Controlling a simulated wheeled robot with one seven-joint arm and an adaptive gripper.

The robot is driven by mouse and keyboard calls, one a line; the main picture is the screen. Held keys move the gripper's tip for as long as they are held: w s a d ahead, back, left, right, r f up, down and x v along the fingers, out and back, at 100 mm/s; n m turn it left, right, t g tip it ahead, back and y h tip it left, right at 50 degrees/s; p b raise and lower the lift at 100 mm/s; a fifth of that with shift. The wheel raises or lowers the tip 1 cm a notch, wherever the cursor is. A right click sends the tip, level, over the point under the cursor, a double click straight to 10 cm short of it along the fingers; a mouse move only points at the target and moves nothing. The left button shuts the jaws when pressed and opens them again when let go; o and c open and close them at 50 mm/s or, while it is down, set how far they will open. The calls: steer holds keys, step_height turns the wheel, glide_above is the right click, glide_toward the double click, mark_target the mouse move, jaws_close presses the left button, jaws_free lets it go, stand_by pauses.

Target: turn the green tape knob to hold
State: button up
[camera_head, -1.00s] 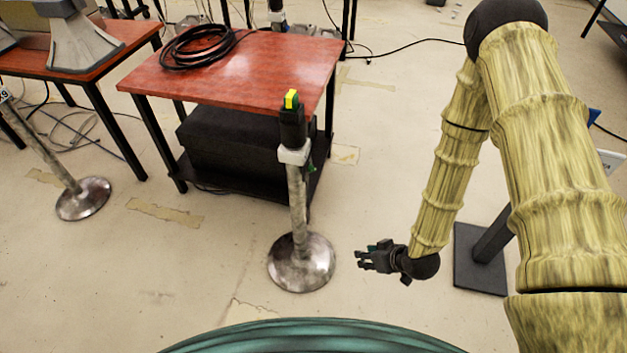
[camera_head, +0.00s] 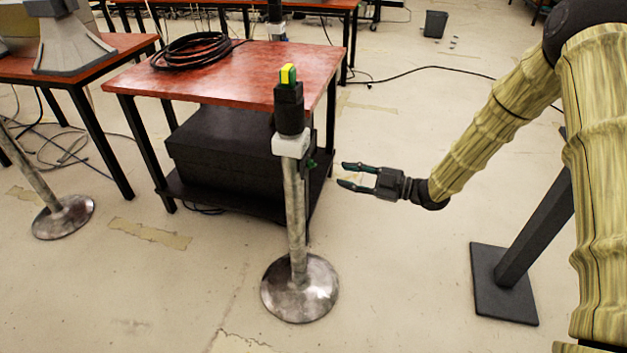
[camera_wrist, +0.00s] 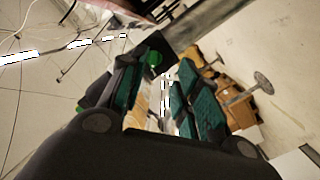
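A small green knob (camera_head: 311,164) sits low on the right side of the white collar (camera_head: 291,143) of a metal post (camera_head: 296,220). The post carries a black head (camera_head: 289,108) with a yellow and green top (camera_head: 288,75). My gripper (camera_head: 343,175) is open and empty, to the right of the knob at about its height in the head view, with its fingers pointing left at the post. A gap shows between the fingertips and the knob. In the wrist view a green round part (camera_wrist: 153,58), likely the knob, shows just beyond the open fingers.
A red table (camera_head: 230,75) with a coiled black cable (camera_head: 195,48) stands behind the post, with a black box (camera_head: 222,150) on its lower shelf. The post's round base (camera_head: 299,288) stands on the floor. Another metal stand (camera_head: 62,217) is at left.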

mark_target(316, 165)
steer(key=w+a+n+b, duration=0.1)
steer(key=a, duration=0.2)
steer(key=w+a+n+g+b, duration=0.1)
steer(key=a, duration=0.2)
steer(key=w+a+r+n+y+b, duration=0.1)
steer(key=a, duration=0.3)
steer(key=shift+w+r+g, duration=0.1)
steer(key=shift+w+g, duration=0.15)
steer(key=shift+g, duration=0.05)
jaws_close()
